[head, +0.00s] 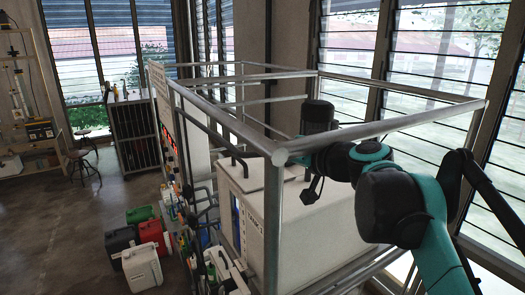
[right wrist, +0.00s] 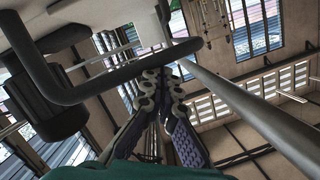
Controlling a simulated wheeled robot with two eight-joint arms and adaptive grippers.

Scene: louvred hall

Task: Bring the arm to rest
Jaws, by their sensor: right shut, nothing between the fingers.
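My right arm (head: 402,200), teal and black, comes in from the right in the head view. It is bent, with its forward end beside the top rail of the metal frame (head: 278,200). My right gripper is hard to make out there against the dark links. In the right wrist view, its two dark fingers with purple pads converge at the tips (right wrist: 163,76); the gripper is shut and empty. A grey rail (right wrist: 250,110) runs close beside the fingers in that view. I cannot tell whether it touches them. My left arm and gripper do not show.
A stool (head: 84,165), shelves (head: 22,110) and a dark rack (head: 134,135) stand further back. The left floor is open.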

